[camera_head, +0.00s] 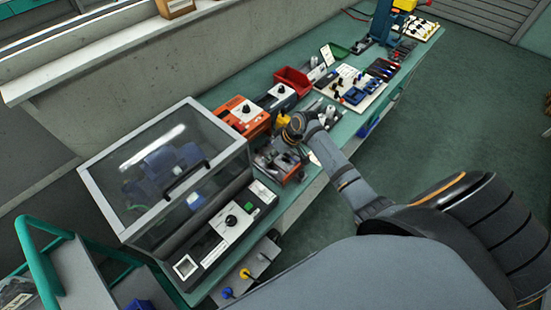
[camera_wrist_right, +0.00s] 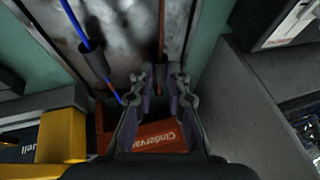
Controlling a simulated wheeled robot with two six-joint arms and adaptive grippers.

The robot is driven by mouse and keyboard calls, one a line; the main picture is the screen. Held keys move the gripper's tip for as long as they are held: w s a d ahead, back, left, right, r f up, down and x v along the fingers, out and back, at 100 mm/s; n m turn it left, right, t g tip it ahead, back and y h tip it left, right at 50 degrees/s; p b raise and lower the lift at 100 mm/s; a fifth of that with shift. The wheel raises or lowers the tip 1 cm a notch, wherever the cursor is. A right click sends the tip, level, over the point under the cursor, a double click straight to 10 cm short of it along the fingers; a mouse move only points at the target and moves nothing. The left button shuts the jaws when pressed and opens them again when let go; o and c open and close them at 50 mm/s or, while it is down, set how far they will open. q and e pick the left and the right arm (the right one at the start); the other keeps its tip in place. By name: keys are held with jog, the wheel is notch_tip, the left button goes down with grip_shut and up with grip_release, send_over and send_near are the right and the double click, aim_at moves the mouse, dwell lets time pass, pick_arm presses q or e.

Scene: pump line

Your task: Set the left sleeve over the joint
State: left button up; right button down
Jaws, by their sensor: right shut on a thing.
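In the right wrist view, my right gripper (camera_wrist_right: 165,85) is shut on a small dark sleeve on a brown wire (camera_wrist_right: 162,30); the fingers hide most of this sleeve. To the left, a second dark sleeve (camera_wrist_right: 95,63) sits around a blue wire (camera_wrist_right: 72,20). Below that free sleeve, a short copper-coloured joint (camera_wrist_right: 109,87) shows bare on the blue wire. The joint on the brown wire is hidden by my fingers. In the head view, my right gripper (camera_head: 294,130) is over the small metal fixture (camera_head: 272,158) on the bench. My left gripper is out of view.
An orange unit (camera_head: 243,115) stands behind the fixture. A clear-lidded case (camera_head: 165,165) and a control panel (camera_head: 232,220) stand to the left. A red bin (camera_head: 293,80) is at the back. In the wrist view, a yellow block (camera_wrist_right: 62,137) lies left of my fingers.

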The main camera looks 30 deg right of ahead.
jog(key=shift+w+a+f, duration=0.1)
jog(key=shift+w+a, duration=0.1)
jog(key=shift+w, duration=0.4)
jog(key=shift+w+a, duration=0.2)
jog(key=shift+w, duration=0.4)
jog(key=shift+s+d, duration=0.1)
jog(key=shift+s, duration=0.15)
jog(key=c, duration=1.6)
grip_release()
jog(key=shift+s, duration=0.2)
jog(key=shift+c, duration=0.2)
jog(key=o, duration=0.3)
jog(key=shift+w, duration=0.2)
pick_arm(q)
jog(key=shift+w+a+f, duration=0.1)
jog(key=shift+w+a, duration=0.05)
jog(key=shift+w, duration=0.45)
pick_arm(e)
jog(key=v, duration=1.2)
